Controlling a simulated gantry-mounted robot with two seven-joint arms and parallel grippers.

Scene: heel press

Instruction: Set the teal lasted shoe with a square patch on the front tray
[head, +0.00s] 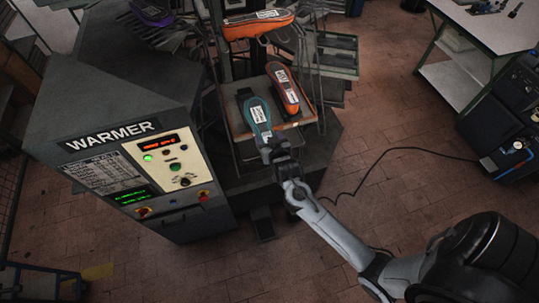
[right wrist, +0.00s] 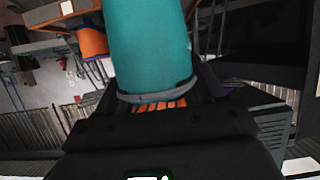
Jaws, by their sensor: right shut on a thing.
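The teal lasted shoe (head: 259,115) has a pale label patch on its upper face; the patch's exact shape is too small to tell. My right gripper (head: 270,146) is shut on the near end of this shoe. In the right wrist view the teal shoe (right wrist: 150,45) rises from between the fingers (right wrist: 157,100). The shoe is over the left part of the front tray (head: 301,119), beside an orange shoe (head: 284,87). I cannot tell whether it touches the tray. My left gripper is not in view.
Another orange shoe (head: 258,24) is higher up at the back, and a purple shoe (head: 152,13) lies at the upper left. The warmer cabinet (head: 125,170) stands left of the tray. A workbench (head: 490,25) is at the upper right. Open floor lies to the right.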

